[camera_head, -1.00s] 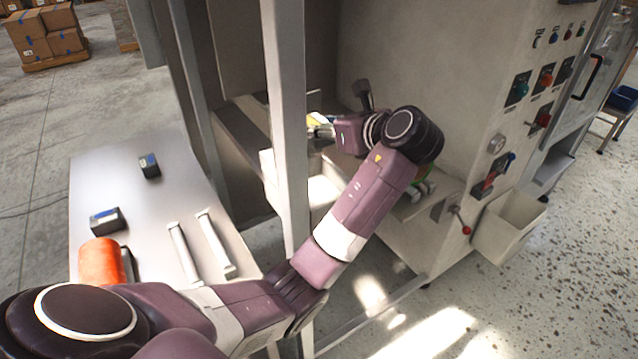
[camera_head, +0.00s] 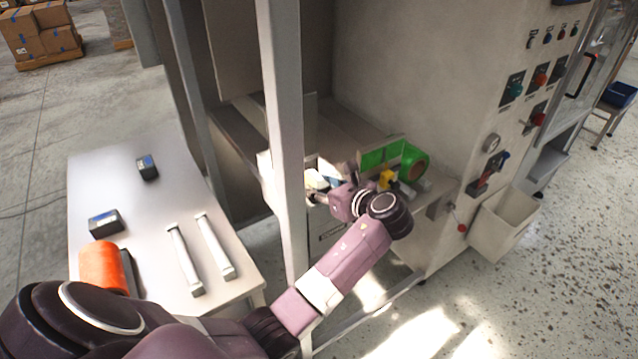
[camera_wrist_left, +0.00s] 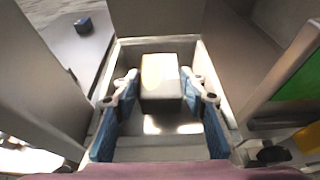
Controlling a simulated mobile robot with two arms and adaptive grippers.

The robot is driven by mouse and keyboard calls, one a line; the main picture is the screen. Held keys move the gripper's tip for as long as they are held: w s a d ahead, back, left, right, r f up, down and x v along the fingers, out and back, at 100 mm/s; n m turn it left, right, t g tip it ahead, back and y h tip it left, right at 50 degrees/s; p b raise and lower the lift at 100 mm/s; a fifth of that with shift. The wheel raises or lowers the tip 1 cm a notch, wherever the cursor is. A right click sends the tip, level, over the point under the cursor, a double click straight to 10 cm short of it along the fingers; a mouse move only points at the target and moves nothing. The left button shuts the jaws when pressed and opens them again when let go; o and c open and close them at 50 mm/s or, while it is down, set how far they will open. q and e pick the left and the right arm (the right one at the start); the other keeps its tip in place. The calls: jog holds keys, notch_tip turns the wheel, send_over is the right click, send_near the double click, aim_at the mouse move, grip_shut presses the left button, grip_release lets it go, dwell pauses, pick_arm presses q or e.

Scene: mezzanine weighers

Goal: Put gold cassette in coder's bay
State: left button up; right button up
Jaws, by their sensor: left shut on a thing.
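My left gripper (camera_head: 318,190) is inside the machine frame, behind the upright post. Its blue-padded fingers also show in the left wrist view (camera_wrist_left: 160,95), on either side of a pale, gold-tinted block, which I take to be the gold cassette (camera_wrist_left: 160,92). A yellowish part of the cassette (camera_head: 313,178) shows at the fingers in the head view. The gripper is shut on it. Below is an open-topped, pale-walled compartment (camera_wrist_left: 118,52); I cannot tell whether the cassette touches its floor or if this is the coder's bay. My right gripper is not in view.
The upright post (camera_head: 283,120) stands close left of my gripper. The left metal table (camera_head: 150,215) holds dark boxes (camera_head: 105,222), an orange cylinder (camera_head: 103,268) and two pale bars (camera_head: 215,246).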

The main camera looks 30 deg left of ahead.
pick_arm(q)
jog(key=shift+f, duration=0.55)
jog(key=o, duration=1.2)
jog(key=shift+r, duration=0.1)
jog(key=shift+r, duration=0.25)
jog(key=shift+r+b+v, duration=0.2)
jog(key=shift+b+v, duration=0.75)
jog(key=shift+v, duration=5.25)
